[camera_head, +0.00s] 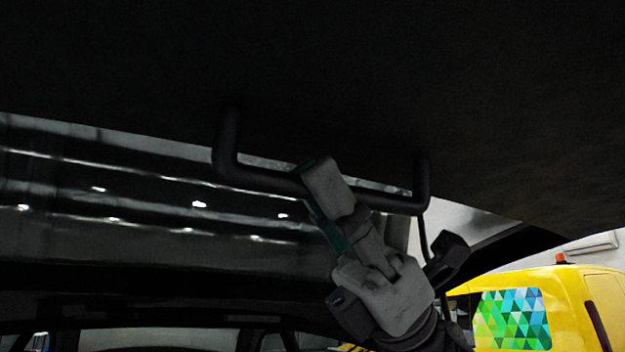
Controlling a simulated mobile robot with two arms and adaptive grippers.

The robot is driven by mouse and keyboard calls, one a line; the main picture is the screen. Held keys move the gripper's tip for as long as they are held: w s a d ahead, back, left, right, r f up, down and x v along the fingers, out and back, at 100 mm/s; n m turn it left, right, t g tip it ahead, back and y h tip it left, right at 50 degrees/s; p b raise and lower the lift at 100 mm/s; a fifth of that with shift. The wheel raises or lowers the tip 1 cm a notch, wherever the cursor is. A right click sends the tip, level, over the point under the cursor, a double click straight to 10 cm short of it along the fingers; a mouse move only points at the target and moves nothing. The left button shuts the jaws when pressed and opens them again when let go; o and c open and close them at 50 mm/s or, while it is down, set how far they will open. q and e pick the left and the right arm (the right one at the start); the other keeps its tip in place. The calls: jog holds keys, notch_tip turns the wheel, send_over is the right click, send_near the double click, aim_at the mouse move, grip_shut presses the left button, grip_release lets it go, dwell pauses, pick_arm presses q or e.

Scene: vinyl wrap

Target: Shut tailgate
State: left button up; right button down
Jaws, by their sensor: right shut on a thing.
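The tailgate (400,70) is raised overhead, and its dark inner side fills the top of the view. A black bar handle (265,178) hangs from it, with a bent end on each side. My right gripper (318,190) reaches up from the lower right and is shut on the middle of the handle bar. The finger nearest me covers part of the bar, and the far side of the grip is hidden. My left gripper is not in view.
A glossy dark car surface (130,210) with light reflections lies behind the handle at left. Dark window frames run along the bottom. A yellow vehicle (568,300) with a green-blue patterned panel (512,319) stands in the background at lower right.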

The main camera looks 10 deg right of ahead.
pick_arm(q)
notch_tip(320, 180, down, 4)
jog(key=b, duration=0.3)
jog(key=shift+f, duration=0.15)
pick_arm(e)
jog(key=f, duration=0.5)
jog(key=shift+s+d+f, duration=0.15)
jog(key=shift+s, duration=0.25)
jog(key=c, duration=1.4)
grip_release()
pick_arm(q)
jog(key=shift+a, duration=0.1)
pick_arm(e)
jog(key=shift+o, duration=0.2)
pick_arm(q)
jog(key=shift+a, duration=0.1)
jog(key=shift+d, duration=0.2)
pick_arm(e)
jog(key=v, duration=1.2)
